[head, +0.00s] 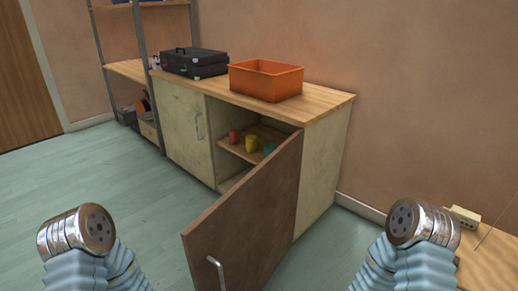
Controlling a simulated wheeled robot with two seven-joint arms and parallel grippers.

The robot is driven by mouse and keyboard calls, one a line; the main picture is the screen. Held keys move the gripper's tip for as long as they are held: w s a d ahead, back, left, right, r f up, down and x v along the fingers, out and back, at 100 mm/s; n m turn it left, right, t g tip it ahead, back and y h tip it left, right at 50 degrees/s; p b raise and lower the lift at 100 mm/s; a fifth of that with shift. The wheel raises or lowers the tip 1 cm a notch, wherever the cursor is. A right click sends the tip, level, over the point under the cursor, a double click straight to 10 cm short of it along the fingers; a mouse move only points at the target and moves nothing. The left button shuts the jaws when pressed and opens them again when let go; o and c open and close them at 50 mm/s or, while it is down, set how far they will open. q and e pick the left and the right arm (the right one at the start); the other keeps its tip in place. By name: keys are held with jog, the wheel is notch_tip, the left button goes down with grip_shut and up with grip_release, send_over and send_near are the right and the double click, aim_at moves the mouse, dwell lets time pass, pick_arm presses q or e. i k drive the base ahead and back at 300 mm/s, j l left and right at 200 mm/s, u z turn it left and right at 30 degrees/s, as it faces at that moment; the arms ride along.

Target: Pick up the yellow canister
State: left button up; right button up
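The yellow canister (251,144) stands on the inner shelf (238,151) of the open cabinet, between a red canister (233,136) on its left and a teal canister (269,149) on its right. The open door partly hides the teal one. My two arms show at the bottom left and bottom right as blue sleeves with round metal ends, far from the canister. No gripper fingers show on either arm, so neither gripper is in view.
The brown cabinet door (245,220) stands open toward me, with a metal handle (216,271). An orange bin (266,80) and a black case (195,62) sit on the cabinet top (322,103). A shelf rack stands at the left. The floor (100,170) at left is clear.

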aim_at(251, 140)
jog(key=k+u, duration=0.4)
jog(key=k+j+u, duration=0.15)
jog(key=u, duration=0.2)
jog(key=i+j+u, duration=0.75)
jog(key=i+u, duration=0.25)
jog(key=i+z, duration=0.3)
jog(key=i, duration=0.2)
jog(key=i+j+z, duration=0.15)
jog(key=i+z, duration=0.15)
jog(key=i, duration=0.2)
jog(key=i+j+z, duration=0.3)
jog(key=i, duration=0.2)
jog(key=i+l+z, duration=0.15)
jog(key=z, duration=0.25)
jog(key=i+z, duration=0.6)
jog(key=z, duration=0.2)
jog(key=i+j+z, duration=0.1)
jog(key=i+z, duration=0.15)
jog(key=z, duration=0.2)
jog(key=i+j+z, duration=0.15)
jog(key=z, duration=0.25)
jog(key=i, duration=0.1)
